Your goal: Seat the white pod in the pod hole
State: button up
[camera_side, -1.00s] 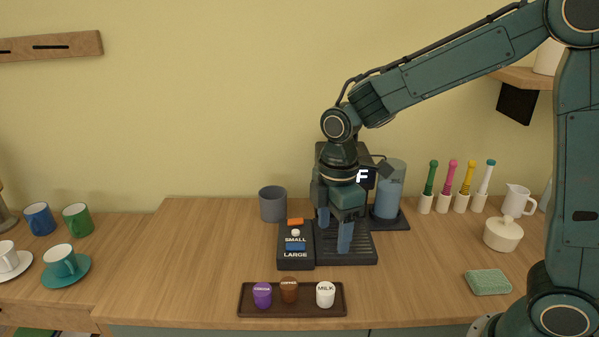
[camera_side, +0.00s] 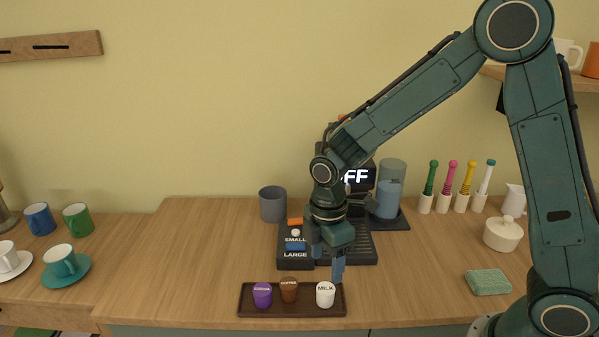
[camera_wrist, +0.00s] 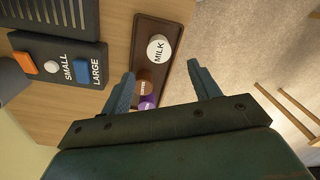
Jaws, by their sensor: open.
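The white pod (camera_side: 325,294), marked MILK, stands at the right end of a dark tray (camera_side: 307,310). In the wrist view the white pod (camera_wrist: 159,48) shows beyond my fingers, on the tray (camera_wrist: 150,25). My gripper (camera_side: 325,268) is open and empty, pointing down above and behind the white pod, apart from it. In the wrist view my open gripper (camera_wrist: 164,82) has its fingers spread. The coffee machine (camera_side: 362,250) stands behind my gripper, partly hidden by my arm. The pod hole cannot be made out.
A brown pod (camera_side: 289,290) and a purple pod (camera_side: 262,295) stand left of the white one. The button panel (camera_side: 296,262) with SMALL and LARGE lies behind the tray. A grey cup (camera_side: 272,204) stands behind it. A green sponge (camera_side: 488,282) lies right; counter between is clear.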

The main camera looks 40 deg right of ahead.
aim_at(326, 288)
jog(key=shift+f, duration=1.1)
jog(key=shift+s+d+f, duration=0.1)
jog(key=shift+f, duration=2.5)
jog(key=c, duration=1.1)
